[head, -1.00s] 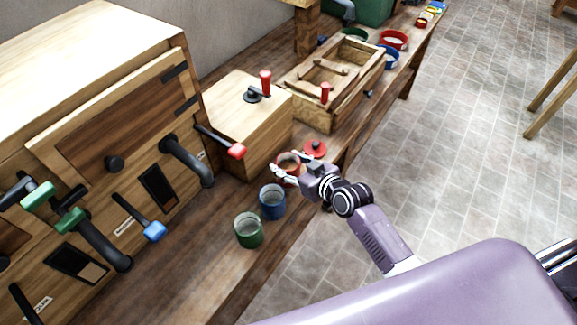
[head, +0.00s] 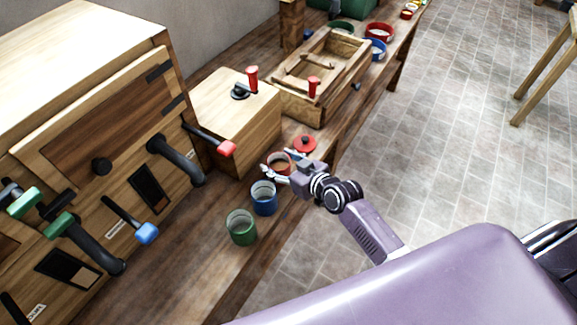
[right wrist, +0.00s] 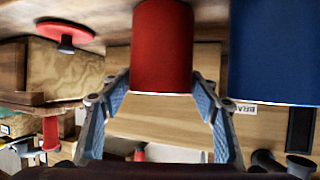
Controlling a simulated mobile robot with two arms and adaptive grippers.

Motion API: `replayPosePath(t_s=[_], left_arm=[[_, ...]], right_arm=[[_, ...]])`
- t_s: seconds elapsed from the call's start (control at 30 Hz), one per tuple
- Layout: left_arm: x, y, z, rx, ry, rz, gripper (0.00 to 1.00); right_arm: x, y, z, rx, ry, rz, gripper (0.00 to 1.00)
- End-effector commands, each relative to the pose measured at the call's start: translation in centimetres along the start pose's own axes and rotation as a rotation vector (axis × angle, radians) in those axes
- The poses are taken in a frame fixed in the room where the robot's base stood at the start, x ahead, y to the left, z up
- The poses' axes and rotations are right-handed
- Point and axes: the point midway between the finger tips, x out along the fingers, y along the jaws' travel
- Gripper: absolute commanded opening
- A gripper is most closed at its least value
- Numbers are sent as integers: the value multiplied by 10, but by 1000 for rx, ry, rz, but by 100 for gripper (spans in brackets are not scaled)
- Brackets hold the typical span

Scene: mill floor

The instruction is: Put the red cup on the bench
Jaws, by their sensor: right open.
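The red cup (head: 279,161) stands on the wooden bench (head: 187,262), beside the blue cup (head: 263,198). My right gripper (head: 276,164) is open at the red cup, with its fingers on either side of it. In the right wrist view the red cup (right wrist: 162,45) shows between the two spread fingertips (right wrist: 163,92). The picture does not show whether they touch it. The blue cup also fills the right of that view (right wrist: 275,50). My left gripper is not in view.
A green cup (head: 241,227) stands nearer on the bench. A red lid (head: 304,144) with a dark knob lies just beyond the red cup. A wooden box with a crank (head: 222,112) and a cabinet with several handles (head: 100,140) stand behind the cups. Open floor (head: 440,150) lies to the right.

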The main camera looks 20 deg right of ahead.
Motion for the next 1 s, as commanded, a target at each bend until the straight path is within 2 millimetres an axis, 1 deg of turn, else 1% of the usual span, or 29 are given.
replayPosePath(t_s=[0.03,0.17,0.4,0.6,0.7,0.8,1.0], left_arm=[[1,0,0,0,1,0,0],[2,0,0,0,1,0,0],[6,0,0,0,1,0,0],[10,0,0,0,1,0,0],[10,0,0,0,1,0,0],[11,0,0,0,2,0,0],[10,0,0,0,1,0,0]], right_arm=[[-5,0,3,-1,-3,0,56],[-24,0,3,-2,-2,0,56],[-70,0,3,-3,-2,0,56],[-102,0,3,-3,-3,0,56],[-112,0,2,-1,-2,0,56],[-117,0,1,-1,-2,0,56],[-118,0,0,-1,-1,0,56]])
